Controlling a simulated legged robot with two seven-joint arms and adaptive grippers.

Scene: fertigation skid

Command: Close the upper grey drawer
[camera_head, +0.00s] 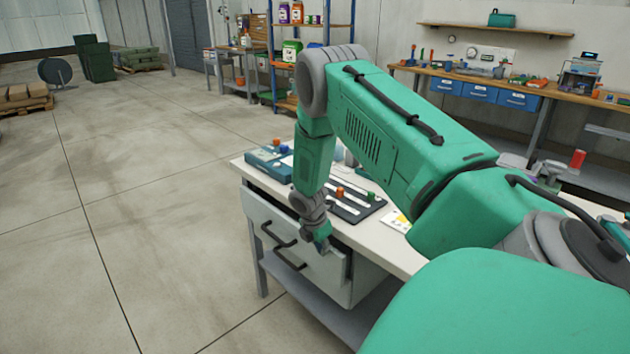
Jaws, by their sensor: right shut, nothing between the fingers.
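The grey drawer unit hangs under the near left end of the white-topped workbench (372,236). The upper grey drawer (262,212) has a dark bar handle (277,234). Its front seems to stand out a little from the cabinet, but how far is hard to tell. A second dark handle (289,260) shows below it. My right gripper (321,243) is shut and empty, pointing down at the right end of the upper drawer front. It hides part of that front, and I cannot tell if it touches. My left gripper is out of view.
On the bench top are a blue case (268,163) and a dark tray (346,209) with small coloured knobs. My right arm covers much of the bench. A lower shelf (312,301) runs beneath the drawers. The floor to the left is clear.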

